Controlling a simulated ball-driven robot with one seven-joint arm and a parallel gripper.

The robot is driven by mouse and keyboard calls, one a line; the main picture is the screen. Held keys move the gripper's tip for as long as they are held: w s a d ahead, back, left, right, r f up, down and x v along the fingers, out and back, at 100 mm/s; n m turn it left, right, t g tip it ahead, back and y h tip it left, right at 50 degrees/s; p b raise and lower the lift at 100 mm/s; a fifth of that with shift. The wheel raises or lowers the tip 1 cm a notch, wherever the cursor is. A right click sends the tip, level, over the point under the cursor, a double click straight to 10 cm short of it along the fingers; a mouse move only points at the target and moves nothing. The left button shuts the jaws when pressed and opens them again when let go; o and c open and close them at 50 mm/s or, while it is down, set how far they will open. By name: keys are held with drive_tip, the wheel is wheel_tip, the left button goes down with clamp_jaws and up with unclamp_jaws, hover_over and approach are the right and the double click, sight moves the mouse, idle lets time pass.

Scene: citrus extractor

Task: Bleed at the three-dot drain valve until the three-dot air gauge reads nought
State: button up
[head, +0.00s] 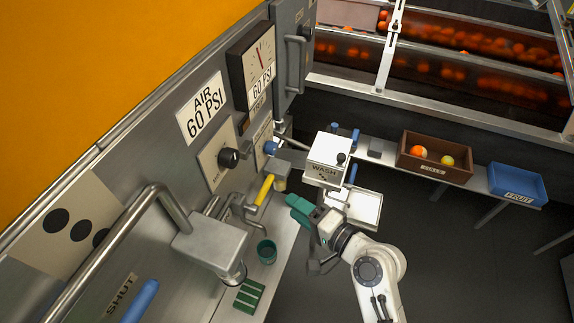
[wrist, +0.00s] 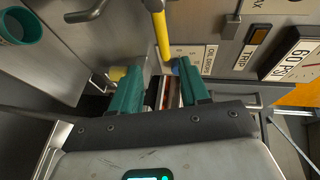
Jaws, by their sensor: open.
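A plate with three black dots (head: 75,230) is on the steel panel at the left in the head view. A blue lever handle (head: 137,302) is below it, beside a SHUT label (head: 120,293).
An AIR 60 PSI sign (head: 202,107) and a black knob (head: 229,158) are on the panel. A bent pipe (head: 130,240) juts out at left. A green cup (head: 266,251) stands on the ledge. A white WASH box (head: 328,158) and crates (head: 435,160) stand right. Dark floor is free.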

sight(267, 185)
drive_tip(key=x, duration=1.1)
drive_tip(key=shift+w+r, duration=0.2)
drive_tip(key=shift+w, duration=0.1)
drive_tip(key=shift+d, duration=0.1)
clamp_jaws()
